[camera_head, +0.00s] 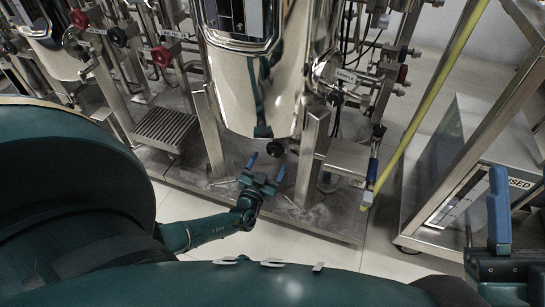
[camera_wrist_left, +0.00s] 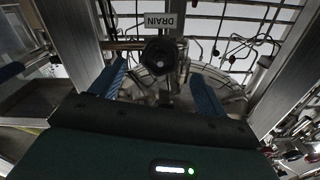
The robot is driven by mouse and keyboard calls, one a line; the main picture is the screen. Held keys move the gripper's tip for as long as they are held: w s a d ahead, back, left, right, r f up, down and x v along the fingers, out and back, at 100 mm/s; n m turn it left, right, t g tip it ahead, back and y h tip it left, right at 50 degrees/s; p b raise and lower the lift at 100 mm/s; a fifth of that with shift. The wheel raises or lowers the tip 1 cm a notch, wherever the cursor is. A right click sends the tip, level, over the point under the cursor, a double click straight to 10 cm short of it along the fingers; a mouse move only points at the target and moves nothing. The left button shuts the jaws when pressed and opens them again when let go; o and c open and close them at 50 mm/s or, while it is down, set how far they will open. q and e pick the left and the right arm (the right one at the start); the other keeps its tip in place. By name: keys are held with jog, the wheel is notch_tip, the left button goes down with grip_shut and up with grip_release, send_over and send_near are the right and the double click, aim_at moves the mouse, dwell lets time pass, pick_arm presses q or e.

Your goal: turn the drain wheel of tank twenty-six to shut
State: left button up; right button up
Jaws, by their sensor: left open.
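A polished steel tank (camera_head: 258,90) stands on legs in the middle of the head view; I cannot read its number. A small dark drain wheel (camera_head: 275,148) sits under it. My right gripper (camera_head: 500,215) is partly in view at the lower right, one blue finger showing.
Steel legs (camera_head: 310,158) stand close on both sides of the wheel. A grated step (camera_head: 163,127) is at left, with red handwheels (camera_head: 160,56) above. A yellow pole (camera_head: 425,105) leans at right beside a steel frame trolley (camera_head: 460,160). Pale floor lies in front.

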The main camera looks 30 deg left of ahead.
aim_at(274, 152)
pick_arm(q)
jog(key=x, duration=0.3)
jog(key=shift+w+a+b, duration=0.1)
jog(key=shift+w+b, duration=0.3)
jog(key=shift+w+a, duration=0.1)
jog(key=shift+w, duration=0.25)
pick_arm(e)
jog(key=n+y, duration=0.1)
jog(key=r+n+y, duration=0.1)
jog(key=r+n, duration=0.1)
jog(key=shift+s+d+g+y, duration=0.1)
jog(key=shift+s+g+y, duration=0.15)
jog(key=shift+g+y, duration=0.15)
pick_arm(q)
jog(key=c, duration=1)
jog(key=shift+o, duration=0.2)
pick_arm(e)
jog(key=shift+f, duration=0.1)
